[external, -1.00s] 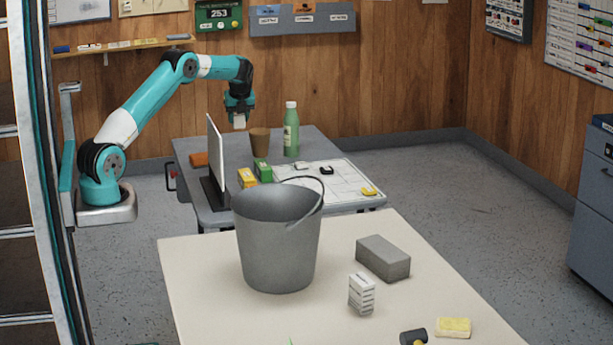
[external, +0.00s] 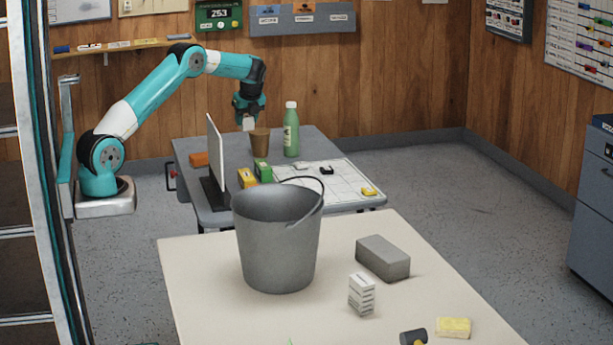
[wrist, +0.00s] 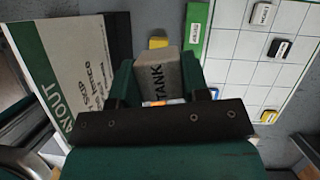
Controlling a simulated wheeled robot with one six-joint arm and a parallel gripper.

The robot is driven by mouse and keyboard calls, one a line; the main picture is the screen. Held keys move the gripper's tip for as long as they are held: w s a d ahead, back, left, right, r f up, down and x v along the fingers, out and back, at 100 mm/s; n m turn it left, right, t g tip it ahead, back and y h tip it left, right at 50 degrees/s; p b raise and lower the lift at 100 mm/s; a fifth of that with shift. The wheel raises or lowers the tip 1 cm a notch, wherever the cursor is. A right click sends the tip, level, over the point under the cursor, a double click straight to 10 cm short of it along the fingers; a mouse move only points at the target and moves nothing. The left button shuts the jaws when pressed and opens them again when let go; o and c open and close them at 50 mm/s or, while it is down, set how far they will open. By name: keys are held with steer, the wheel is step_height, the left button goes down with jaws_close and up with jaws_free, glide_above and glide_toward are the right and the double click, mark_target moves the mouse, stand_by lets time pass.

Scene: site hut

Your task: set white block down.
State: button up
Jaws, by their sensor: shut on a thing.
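My gripper (external: 249,117) is shut on the white block (external: 249,125) and holds it in the air above the back of the grey table. In the external view the block is close above the brown cup (external: 260,142); I cannot tell if it is over it or behind it. The white gridded board (external: 335,183) lies on the table, to the right of the block. It holds a white block (wrist: 262,13), a black block (wrist: 279,47) and a yellow one (wrist: 268,116).
A green bottle (external: 291,130) stands near the cup. Yellow (external: 247,178) and green (external: 262,171) blocks lie between the board and an upright white panel (external: 215,155), marked "LAYOUT" in the wrist view. An orange item (external: 199,160) lies behind. A bucket (external: 278,245) stands on the front table.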

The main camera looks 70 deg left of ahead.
steer(key=d+f+n+g+p, duration=0.2)
steer(key=d+f+n+p, duration=0.15)
steer(key=d, duration=0.85)
steer(key=n+g+h, duration=0.2)
steer(key=n+h, duration=0.2)
steer(key=n, duration=0.8)
glide_above(235, 236)
step_height(235, 236, down, 12)
steer(key=shift+f+p, duration=0.2)
steer(key=shift+p, duration=0.2)
steer(key=shift+a, duration=0.1)
